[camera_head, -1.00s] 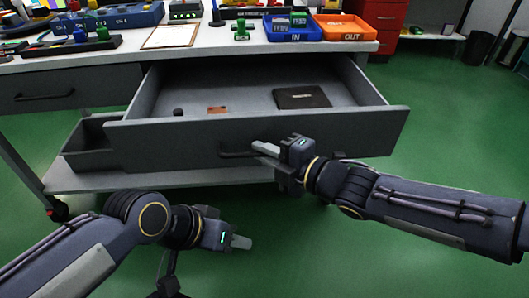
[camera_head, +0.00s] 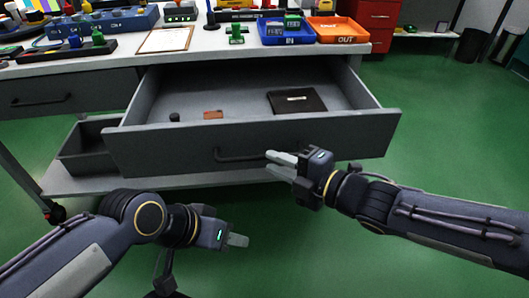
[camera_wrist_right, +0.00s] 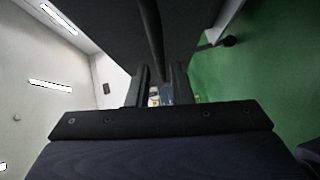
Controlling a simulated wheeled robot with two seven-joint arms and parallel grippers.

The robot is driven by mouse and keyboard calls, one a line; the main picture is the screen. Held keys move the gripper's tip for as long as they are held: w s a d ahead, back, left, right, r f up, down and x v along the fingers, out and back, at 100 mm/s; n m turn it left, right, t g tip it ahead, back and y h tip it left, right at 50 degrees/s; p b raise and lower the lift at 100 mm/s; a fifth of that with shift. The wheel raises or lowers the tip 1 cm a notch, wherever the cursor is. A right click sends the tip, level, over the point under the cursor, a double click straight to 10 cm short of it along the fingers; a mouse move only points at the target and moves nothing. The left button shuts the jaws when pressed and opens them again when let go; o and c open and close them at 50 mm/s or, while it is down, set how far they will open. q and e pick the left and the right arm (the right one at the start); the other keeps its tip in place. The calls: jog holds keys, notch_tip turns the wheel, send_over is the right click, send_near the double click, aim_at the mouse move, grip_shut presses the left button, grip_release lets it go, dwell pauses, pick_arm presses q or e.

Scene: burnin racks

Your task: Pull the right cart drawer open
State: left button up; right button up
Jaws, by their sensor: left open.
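The right cart drawer (camera_head: 345,138) is pulled well out from under the cart top. Its dark bar handle (camera_head: 240,157) runs across the middle of its front, and shows in the right wrist view as a dark bar (camera_wrist_right: 153,35) beyond the fingers. In the right wrist view the fingers (camera_wrist_right: 160,88) are also spread. My left gripper (camera_head: 240,240) is open and empty, low in front of the drawer, away from it.
Inside the drawer lie a dark box (camera_head: 297,101), a small brown piece (camera_head: 213,114) and a small dark knob (camera_head: 174,117). The left drawer (camera_head: 75,93) is shut. Blue (camera_head: 285,38) and orange (camera_head: 337,38) trays stand on the cart top.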

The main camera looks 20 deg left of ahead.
jog(key=v, duration=0.3)
jog(key=shift+p, duration=0.35)
